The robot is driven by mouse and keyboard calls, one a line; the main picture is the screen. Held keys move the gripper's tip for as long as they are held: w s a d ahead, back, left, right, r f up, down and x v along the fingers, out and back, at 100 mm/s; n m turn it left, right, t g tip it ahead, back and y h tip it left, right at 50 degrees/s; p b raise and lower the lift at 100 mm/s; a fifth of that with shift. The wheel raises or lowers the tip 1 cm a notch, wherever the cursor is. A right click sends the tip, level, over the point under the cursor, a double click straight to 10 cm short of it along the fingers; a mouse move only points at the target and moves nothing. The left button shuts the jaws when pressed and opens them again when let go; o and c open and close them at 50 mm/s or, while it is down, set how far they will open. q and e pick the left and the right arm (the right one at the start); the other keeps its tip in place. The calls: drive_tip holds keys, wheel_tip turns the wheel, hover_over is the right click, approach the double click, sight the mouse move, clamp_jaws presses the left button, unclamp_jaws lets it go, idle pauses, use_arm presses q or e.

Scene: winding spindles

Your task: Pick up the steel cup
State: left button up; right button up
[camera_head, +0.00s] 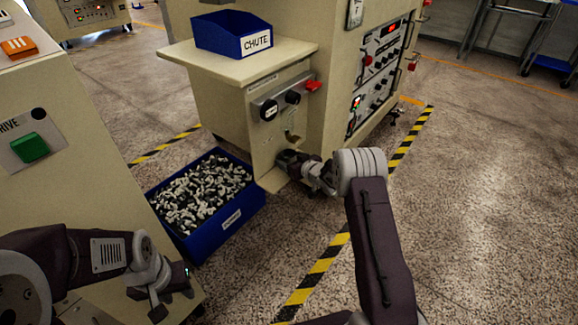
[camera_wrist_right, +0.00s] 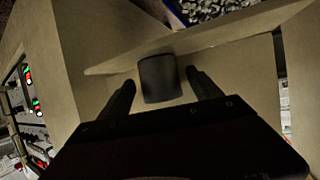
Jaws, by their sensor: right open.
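The steel cup (camera_wrist_right: 158,79) is a dark grey cylinder in the right wrist view, by a beige ledge of the machine. My right gripper (camera_wrist_right: 160,77) is open, with one finger on each side of the cup; I cannot tell whether either finger touches it. In the head view my right gripper (camera_head: 287,160) is at the low front opening of the beige machine, and I cannot make out the cup there. My left gripper (camera_head: 172,302) is at the lower left, away from the cup; its jaw opening is unclear.
A blue bin (camera_head: 232,216) full of small black and white parts stands on the floor left of the opening. A blue CHUTE tray (camera_head: 220,38) sits on the machine's shelf (camera_head: 262,66). A beige cabinet with a green button (camera_head: 30,147) stands at left. Floor at right is clear.

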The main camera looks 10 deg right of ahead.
drive_tip(key=shift+r, duration=0.1)
clamp_jaws()
drive_tip(key=shift+r, duration=0.1)
